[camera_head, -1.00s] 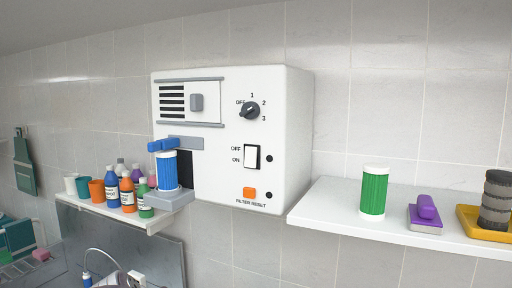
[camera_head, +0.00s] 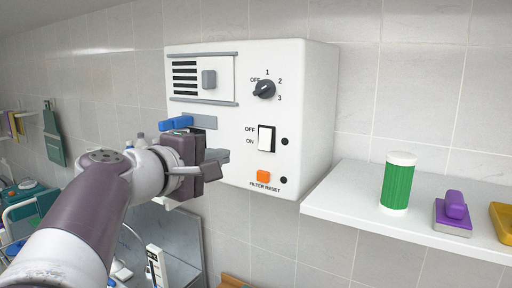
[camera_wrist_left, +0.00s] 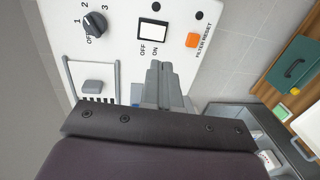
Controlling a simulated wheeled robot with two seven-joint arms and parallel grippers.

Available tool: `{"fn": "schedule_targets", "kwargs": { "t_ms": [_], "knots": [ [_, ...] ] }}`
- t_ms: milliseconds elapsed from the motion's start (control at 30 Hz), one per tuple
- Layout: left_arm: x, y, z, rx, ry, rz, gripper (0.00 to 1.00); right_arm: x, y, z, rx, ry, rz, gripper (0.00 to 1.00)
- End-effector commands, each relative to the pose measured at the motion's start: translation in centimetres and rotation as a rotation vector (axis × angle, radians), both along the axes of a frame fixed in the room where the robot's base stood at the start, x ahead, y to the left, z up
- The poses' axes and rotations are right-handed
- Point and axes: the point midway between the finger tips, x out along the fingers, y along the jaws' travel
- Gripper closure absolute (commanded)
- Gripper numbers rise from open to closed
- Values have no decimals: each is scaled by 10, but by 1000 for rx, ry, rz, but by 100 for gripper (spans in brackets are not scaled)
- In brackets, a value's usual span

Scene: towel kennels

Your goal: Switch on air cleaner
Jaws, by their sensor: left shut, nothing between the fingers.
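The air cleaner is a white box (camera_head: 318,110) on the tiled wall. Its front has a dark rotary knob (camera_head: 264,90) marked OFF, 1, 2, 3, a white rocker switch (camera_head: 266,138) marked OFF and ON, and an orange filter reset button (camera_head: 263,176). Two round lamps beside them are dark. My left gripper (camera_head: 222,156) is shut and empty in front of the box, left of the rocker switch. In the left wrist view its fingertips (camera_wrist_left: 158,68) are close to the rocker switch (camera_wrist_left: 154,32), apart from it in the picture. My right gripper is not in view.
A blue lever (camera_head: 176,124) sticks out at the box's left.

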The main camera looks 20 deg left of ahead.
Motion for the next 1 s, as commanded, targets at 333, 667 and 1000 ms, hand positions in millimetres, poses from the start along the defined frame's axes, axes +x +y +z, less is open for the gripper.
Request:
{"fn": "schedule_targets", "kwargs": {
  "t_ms": [333, 667, 1000],
  "knots": [
    [70, -11, -6, -2, 7, -4, 100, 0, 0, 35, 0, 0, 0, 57],
    [122, -18, -15, 0, 4, -1, 100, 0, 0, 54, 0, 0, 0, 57],
    [129, -18, -19, 1, 3, 1, 100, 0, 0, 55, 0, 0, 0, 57]
  ]
}}
